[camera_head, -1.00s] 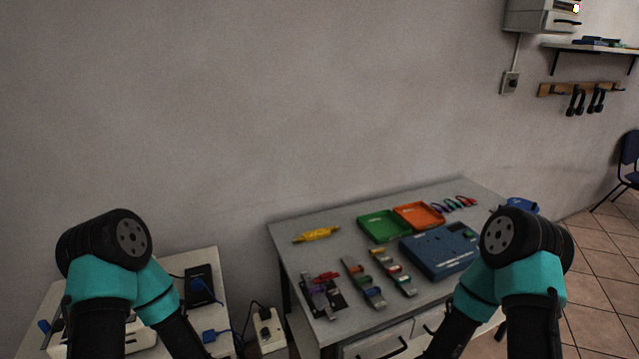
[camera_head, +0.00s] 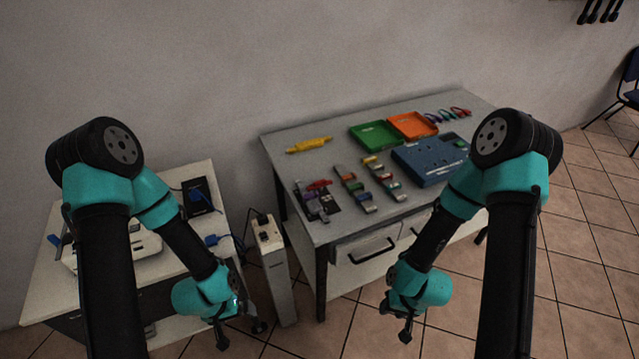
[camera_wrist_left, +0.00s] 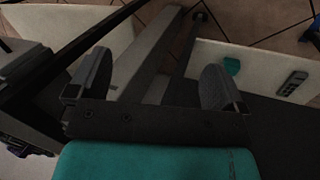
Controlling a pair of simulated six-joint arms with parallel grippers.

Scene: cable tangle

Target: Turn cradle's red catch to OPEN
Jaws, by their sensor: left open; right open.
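My left gripper (camera_head: 221,335) hangs low between the two tables, away from the fixture. In the left wrist view its two fingers (camera_wrist_left: 155,88) are apart with nothing between them. My right gripper (camera_head: 406,330) hangs over the floor in front of the grey table, open and apart from everything.
The grey table (camera_head: 285,160) also holds a yellow tool (camera_head: 309,145), a green tray (camera_head: 375,137), an orange tray (camera_head: 412,125), a blue box (camera_head: 430,160) and two strips of coloured blocks. A white side table (camera_head: 40,290) stands left. A narrow upright unit (camera_head: 277,280) stands between them.

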